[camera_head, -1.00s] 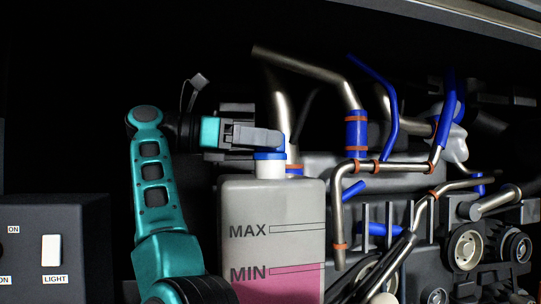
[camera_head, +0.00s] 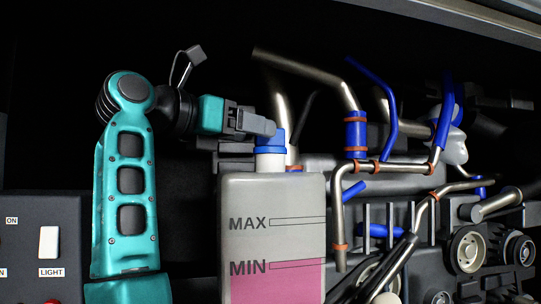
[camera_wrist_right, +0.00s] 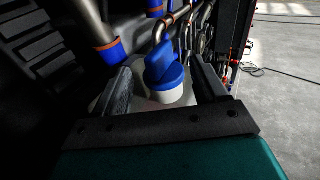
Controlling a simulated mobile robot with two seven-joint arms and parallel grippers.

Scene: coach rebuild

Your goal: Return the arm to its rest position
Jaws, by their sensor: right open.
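My teal right arm (camera_head: 130,190) rises at the left of the head view and bends right at its top joint. Its right gripper (camera_head: 262,124) is just beside and above the blue cap (camera_head: 270,142) of a reservoir. In the right wrist view, the open fingers (camera_wrist_right: 162,88) stand on either side of the blue cap (camera_wrist_right: 165,75), with gaps visible. The cap sits on the white neck of the grey reservoir (camera_head: 250,195), which holds pink fluid near the MIN mark. My left gripper is not in view.
Metal pipes with blue hoses and orange bands (camera_head: 356,130) crowd the right side. Pulleys (camera_head: 468,250) are at lower right. A dark control box (camera_head: 50,215) with a LIGHT switch stands at lower left. The space above the arm is dark.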

